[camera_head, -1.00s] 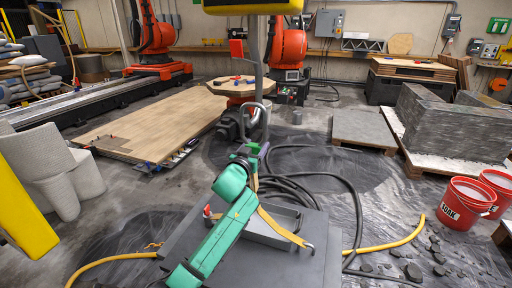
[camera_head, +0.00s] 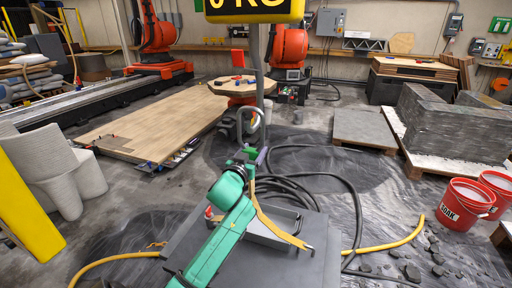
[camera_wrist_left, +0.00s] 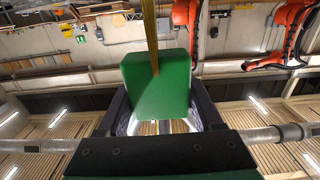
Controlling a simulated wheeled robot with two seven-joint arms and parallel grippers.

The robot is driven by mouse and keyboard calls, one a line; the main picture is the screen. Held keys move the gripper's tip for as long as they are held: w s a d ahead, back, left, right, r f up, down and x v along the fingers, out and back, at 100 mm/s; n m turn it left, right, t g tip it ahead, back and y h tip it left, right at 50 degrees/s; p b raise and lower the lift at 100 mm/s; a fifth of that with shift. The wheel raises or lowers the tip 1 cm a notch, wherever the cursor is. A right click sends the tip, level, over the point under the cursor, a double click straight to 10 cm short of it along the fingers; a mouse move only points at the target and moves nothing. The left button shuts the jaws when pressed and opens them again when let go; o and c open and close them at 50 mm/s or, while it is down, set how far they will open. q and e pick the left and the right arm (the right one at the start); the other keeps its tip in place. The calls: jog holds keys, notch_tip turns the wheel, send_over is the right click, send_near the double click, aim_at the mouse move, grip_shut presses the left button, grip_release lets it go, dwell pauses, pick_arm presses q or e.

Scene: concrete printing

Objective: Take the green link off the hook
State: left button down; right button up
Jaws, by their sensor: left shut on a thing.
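The green link (camera_head: 250,153) is small in the head view, and it fills the middle of the left wrist view as a green block (camera_wrist_left: 157,85). My left gripper (camera_head: 251,159) is shut on it, with a dark finger on each side. A yellow strap (camera_head: 259,208) runs from the link down over the grey box. I cannot tell whether link and hook still touch. My right gripper is not in view.
A yellow scale (camera_head: 255,9) reading 0 KG hangs above the hook on a grey post line. Below my arm is a grey box with an open tray (camera_head: 272,236). Black hoses (camera_head: 356,200) lie behind it. Red buckets (camera_head: 465,204) stand at the right.

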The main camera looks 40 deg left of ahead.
pick_arm(q)
jog(key=p+v, duration=0.2)
jog(key=v, duration=0.9)
pick_arm(e)
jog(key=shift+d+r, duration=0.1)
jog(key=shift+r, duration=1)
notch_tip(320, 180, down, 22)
jog(key=b, duration=2.2)
pick_arm(q)
jog(key=shift+s+d+f+b, duration=0.3)
jog(key=shift+d+f+b, duration=0.45)
jog(key=shift+f, duration=5.35)
jog(key=shift+s+d+f+b, duration=0.25)
jog(key=shift+d+f+b, duration=0.45)
jog(key=shift+f, duration=5.4)
jog(key=shift+s+d+f+b, duration=0.4)
jog(key=shift+f+b, duration=0.5)
jog(key=shift+f, duration=5.2)
jog(key=shift+w+d+f+b, duration=0.1)
jog(key=shift+d+f+b, duration=0.1)
jog(key=shift+f+b, duration=0.25)
jog(key=shift+f, duration=0.25)
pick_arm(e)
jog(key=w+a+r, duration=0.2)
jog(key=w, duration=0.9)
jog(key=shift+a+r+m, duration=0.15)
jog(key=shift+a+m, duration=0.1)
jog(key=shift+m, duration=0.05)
